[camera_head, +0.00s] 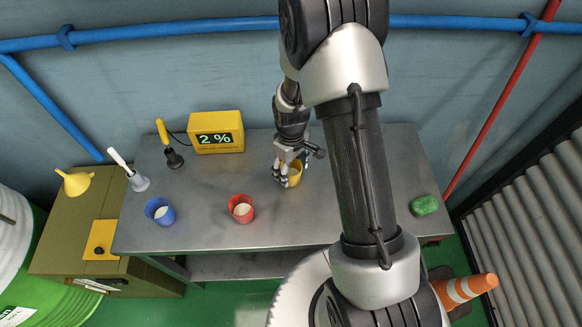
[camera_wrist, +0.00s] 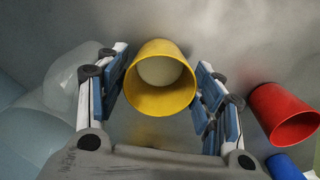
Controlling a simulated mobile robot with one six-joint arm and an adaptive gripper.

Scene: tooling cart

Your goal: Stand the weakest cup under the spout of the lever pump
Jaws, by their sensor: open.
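A yellow cup (camera_head: 295,174) stands on the metal cart top (camera_head: 330,215), with pale contents. My gripper (camera_head: 287,172) is open, its fingers on either side of this cup. In the wrist view my gripper (camera_wrist: 162,95) shows gaps between both fingers and the yellow cup (camera_wrist: 160,105). A red cup (camera_head: 241,208) and a blue cup (camera_head: 160,211) stand to the left, each with pale contents. The red cup (camera_wrist: 283,112) and blue cup (camera_wrist: 285,167) also show in the wrist view. I cannot clearly identify the lever pump or its spout.
A yellow meter (camera_head: 216,132) reads "2 %"; a yellow-handled probe (camera_head: 170,146) stands beside it. A white-handled tool (camera_head: 128,170) is near the left edge. A green lump (camera_head: 424,205) lies at right. A yellow funnel (camera_head: 75,182) sits on the wooden cabinet (camera_head: 65,240).

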